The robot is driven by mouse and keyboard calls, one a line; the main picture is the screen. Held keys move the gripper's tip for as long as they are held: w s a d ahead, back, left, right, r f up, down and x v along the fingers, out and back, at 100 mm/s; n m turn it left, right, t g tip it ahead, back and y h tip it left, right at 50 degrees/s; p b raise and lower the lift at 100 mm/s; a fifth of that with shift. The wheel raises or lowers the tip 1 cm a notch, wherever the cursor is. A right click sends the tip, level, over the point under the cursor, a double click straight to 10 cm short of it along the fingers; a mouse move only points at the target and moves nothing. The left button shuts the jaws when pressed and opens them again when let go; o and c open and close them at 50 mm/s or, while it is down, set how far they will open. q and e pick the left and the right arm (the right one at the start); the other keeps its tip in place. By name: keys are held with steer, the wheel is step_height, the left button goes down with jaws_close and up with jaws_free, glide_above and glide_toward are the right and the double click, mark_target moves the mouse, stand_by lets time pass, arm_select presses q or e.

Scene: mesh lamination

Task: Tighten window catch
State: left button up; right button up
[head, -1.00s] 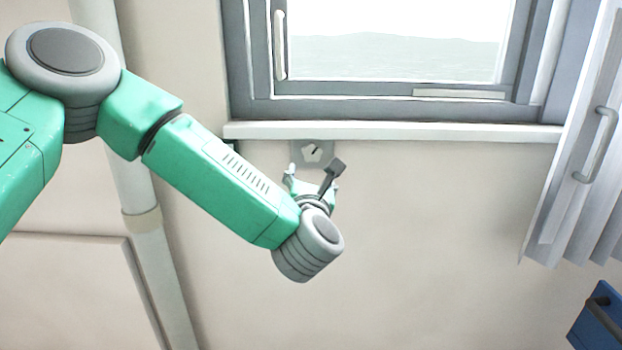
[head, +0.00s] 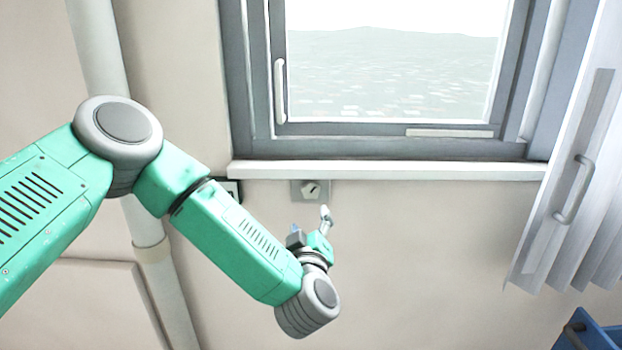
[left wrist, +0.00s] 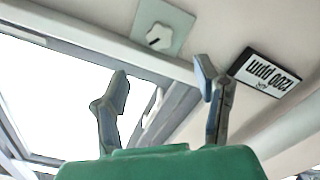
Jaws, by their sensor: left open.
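A grey square plate (head: 296,190) with a pale angular knob (head: 311,189) is fixed to the wall just below the window sill; I take this knob to be the catch. Both also show at the top of the left wrist view, the plate (left wrist: 180,24) and the knob (left wrist: 159,37). My left gripper (head: 310,227) is below the plate in the head view, apart from the knob. In the left wrist view its two fingers (left wrist: 160,78) are spread with nothing between them. My right gripper is in neither view.
The white sill (head: 400,171) runs under the grey-framed window (head: 380,145). A "1200 rpm" sign (left wrist: 268,78) is beside the plate. A pipe (head: 150,260) stands at left; pleated grey panels with a handle (head: 575,190) hang at right. A blue box (head: 590,335) is lower right.

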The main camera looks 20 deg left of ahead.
mark_target(311, 193)
arm_select(q)
steer(key=w+a+m, duration=0.1)
steer(key=w, duration=0.3)
steer(key=w+a+m+p, duration=0.1)
steer(key=w, duration=0.3)
steer(key=w+a+m+p, duration=0.1)
steer(key=w, duration=0.4)
steer(key=shift+a, duration=0.35)
steer(key=c, duration=1.2)
